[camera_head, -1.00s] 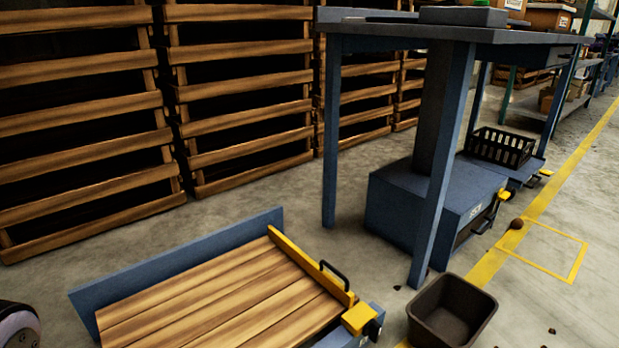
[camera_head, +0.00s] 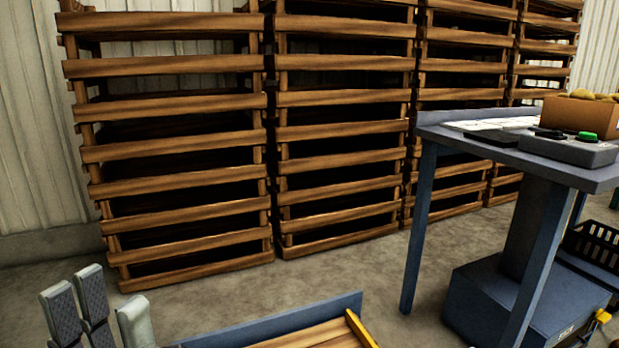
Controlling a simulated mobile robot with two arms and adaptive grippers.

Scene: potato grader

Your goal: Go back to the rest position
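My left gripper (camera_head: 95,308) shows at the bottom left of the head view. Its grey ribbed fingers point up and stand apart with a gap between them, and nothing shows between them. It is left of the low blue-edged wooden platform (camera_head: 300,337), apart from it in the picture. My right gripper is outside the view.
Tall stacks of slatted wooden crates (camera_head: 170,151) stand along the back wall. At right is a blue table (camera_head: 450,140) with a control box (camera_head: 568,150) and a cardboard box of potatoes (camera_head: 578,115). A black basket (camera_head: 597,243) is at the right edge. Bare floor (camera_head: 330,268) lies between.

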